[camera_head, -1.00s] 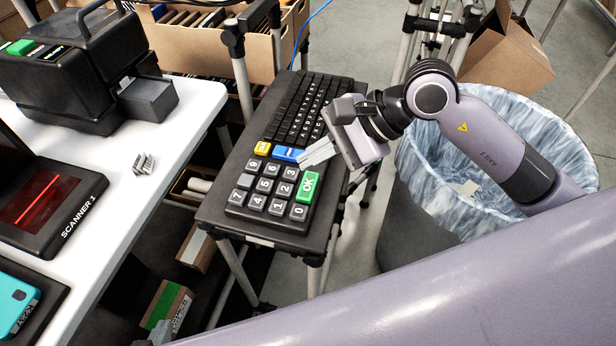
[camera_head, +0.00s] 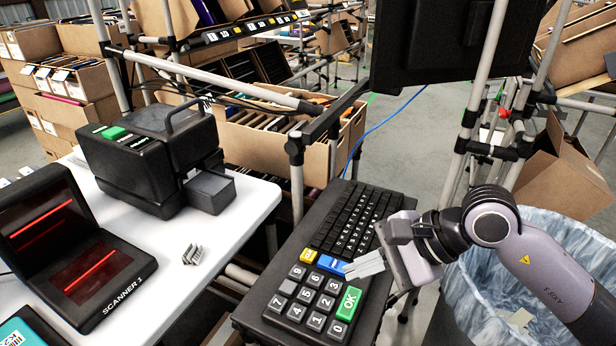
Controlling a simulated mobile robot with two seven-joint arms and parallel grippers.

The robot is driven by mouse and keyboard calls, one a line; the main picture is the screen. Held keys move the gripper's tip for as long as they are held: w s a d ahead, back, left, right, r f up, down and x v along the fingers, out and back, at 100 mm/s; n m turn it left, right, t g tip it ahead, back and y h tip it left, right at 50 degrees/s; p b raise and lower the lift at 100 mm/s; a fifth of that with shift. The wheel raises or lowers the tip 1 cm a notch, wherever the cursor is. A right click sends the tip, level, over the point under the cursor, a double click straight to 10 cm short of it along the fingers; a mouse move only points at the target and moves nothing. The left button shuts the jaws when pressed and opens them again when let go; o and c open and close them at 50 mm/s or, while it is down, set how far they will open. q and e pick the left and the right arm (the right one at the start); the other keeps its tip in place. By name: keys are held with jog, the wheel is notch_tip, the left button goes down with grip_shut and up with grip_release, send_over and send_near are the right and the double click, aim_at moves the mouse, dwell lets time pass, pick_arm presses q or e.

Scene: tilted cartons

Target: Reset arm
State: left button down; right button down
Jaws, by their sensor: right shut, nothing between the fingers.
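My right gripper (camera_head: 366,265) comes in from the right and is shut, with nothing between its fingers. Its fingertips are over the blue key, between the number pad and the letter keys of the black keyboard (camera_head: 318,243). Whether they touch the keys I cannot tell. The green OK key (camera_head: 348,303) is just below the fingers. My left gripper is not in view.
A white table (camera_head: 158,290) at left holds a black printer (camera_head: 150,160), a scanner (camera_head: 75,255) with red lines and a small metal piece (camera_head: 193,255). A bin with a clear liner (camera_head: 480,295) stands at right. Racks with cartons (camera_head: 72,95) fill the back.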

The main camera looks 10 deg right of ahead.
jog(key=s+a+r+m+t+y, duration=0.35)
jog(key=a+r+m+y, duration=0.35)
jog(key=r+m+y, duration=0.4)
jog(key=w+d+r+m+t+h, duration=0.3)
jog(key=d+r+m+t, duration=0.15)
jog(key=m+t, duration=0.6)
jog(key=d+f+m+g+h, duration=0.2)
jog(key=d+f+m+h, duration=0.6)
jog(key=m, duration=0.6)
jog(key=d+f+m+g+h, duration=0.1)
jog(key=d+f+m+h, duration=0.75)
jog(key=m, duration=0.65)
jog(key=s+a+f+m+g, duration=0.2)
jog(key=s+f+m+g, duration=0.1)
jog(key=s+f+g, duration=0.45)
jog(key=s+a+f+m+g, duration=0.2)
jog(key=s+f+m+g, duration=0.15)
jog(key=s+f, duration=0.55)
jog(key=w+a+f+n+t+y+p, duration=0.1)
jog(key=w+a+f+t+y+p, duration=0.1)
jog(key=w+f+t+p, duration=0.2)
jog(key=shift+w+a+f+t, duration=0.15)
jog(key=shift+w+a+t, duration=0.35)
jog(key=shift+t, duration=0.9)
jog(key=shift+w+d, duration=0.1)
